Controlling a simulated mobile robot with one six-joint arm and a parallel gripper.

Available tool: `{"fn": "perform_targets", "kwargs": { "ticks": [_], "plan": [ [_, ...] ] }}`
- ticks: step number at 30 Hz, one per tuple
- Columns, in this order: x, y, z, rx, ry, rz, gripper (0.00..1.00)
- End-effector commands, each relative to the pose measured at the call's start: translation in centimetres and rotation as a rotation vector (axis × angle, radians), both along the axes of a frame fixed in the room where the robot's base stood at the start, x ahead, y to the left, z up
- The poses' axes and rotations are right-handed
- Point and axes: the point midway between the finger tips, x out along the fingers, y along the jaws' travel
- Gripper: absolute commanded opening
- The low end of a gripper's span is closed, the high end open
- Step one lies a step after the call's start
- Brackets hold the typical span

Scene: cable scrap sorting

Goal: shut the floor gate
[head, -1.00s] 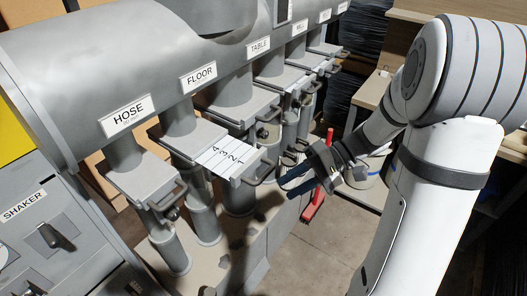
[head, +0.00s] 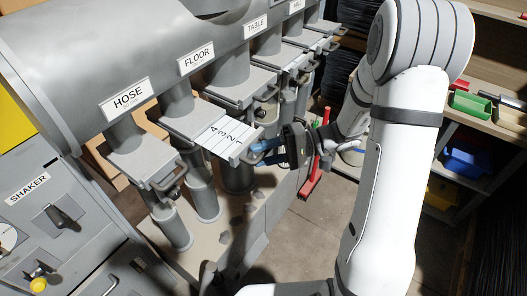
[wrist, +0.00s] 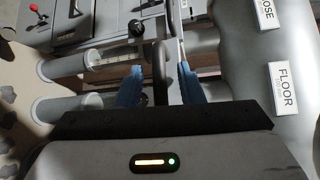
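The floor gate (head: 224,136) is a grey sliding plate under the FLOOR label (head: 196,56). It is pulled out, with its white scale marked 1 to 4 showing. My gripper (head: 259,152) is at the plate's outer end, by its handle. In the wrist view my gripper (wrist: 160,84) has its two blue fingers apart. The dark handle (wrist: 160,62) stands between them, with a visible gap on both sides. The FLOOR label (wrist: 285,88) also shows at the right there.
The hose gate (head: 145,165) with its handle is at the left, close to the floor gate. The table gate (head: 240,88) and further gates line up behind. A grey shaker panel (head: 40,225) is at the lower left. A red stand (head: 313,175) is on the floor behind my gripper.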

Motion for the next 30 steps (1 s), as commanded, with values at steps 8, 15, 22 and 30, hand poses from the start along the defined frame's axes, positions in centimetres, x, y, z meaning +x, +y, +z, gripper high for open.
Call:
{"fn": "perform_targets", "kwargs": {
  "ticks": [8,15,22,30],
  "plan": [
    [-0.01,0.07,-0.04,-0.001,0.000,0.000,0.30],
    [-0.01,0.08,-0.03,-0.001,-0.001,0.001,0.11],
    [-0.02,0.08,-0.03,-0.002,-0.001,0.001,0.00],
    [-0.03,0.10,-0.05,-0.002,0.000,0.002,0.00]
  ]
}}
